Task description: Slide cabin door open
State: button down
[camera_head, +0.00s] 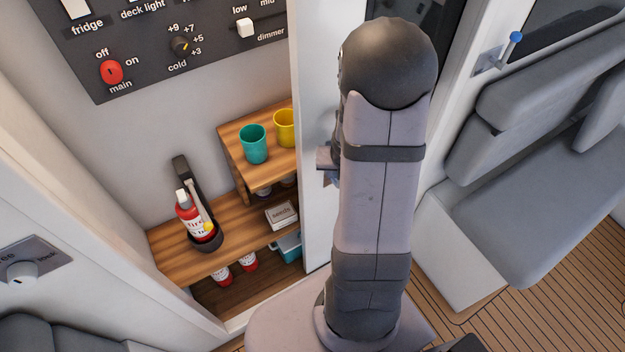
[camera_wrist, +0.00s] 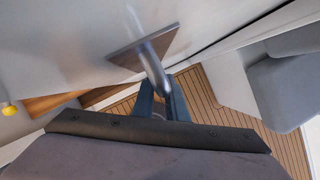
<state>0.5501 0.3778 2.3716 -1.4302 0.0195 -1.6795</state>
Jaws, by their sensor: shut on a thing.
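The cabin door (camera_head: 314,215) is a pale upright panel. Its left edge stands at the right of an open gap, through which shelves show. Its handle (camera_wrist: 148,60) is a metal bar on a flat plate (camera_wrist: 130,58), seen in the wrist view. My gripper (camera_wrist: 161,88) has its dark fingers shut on the handle bar, close to the door face. In the head view my arm stands in front of the door and hides the handle and most of the gripper.
Behind the gap, wooden shelves (camera_head: 165,245) hold a fire extinguisher (camera_head: 187,222), a teal cup (camera_head: 253,143) and a yellow cup (camera_head: 285,127). A switch panel (camera_head: 145,50) is above. Grey seats (camera_head: 535,190) and slatted floor (camera_head: 545,290) lie right of my arm.

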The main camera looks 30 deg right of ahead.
jog(key=d+p, duration=0.6)
jog(key=d, duration=0.7)
jog(key=shift+w+d, duration=0.15)
jog(key=shift+d, duration=0.05)
jog(key=shift+r, duration=0.15)
jog(key=c, duration=1.8)
grip_release()
jog(key=shift+o, duration=0.2)
jog(key=shift+a, duration=0.1)
jog(key=p+v, duration=0.2)
jog(key=v, duration=0.5)
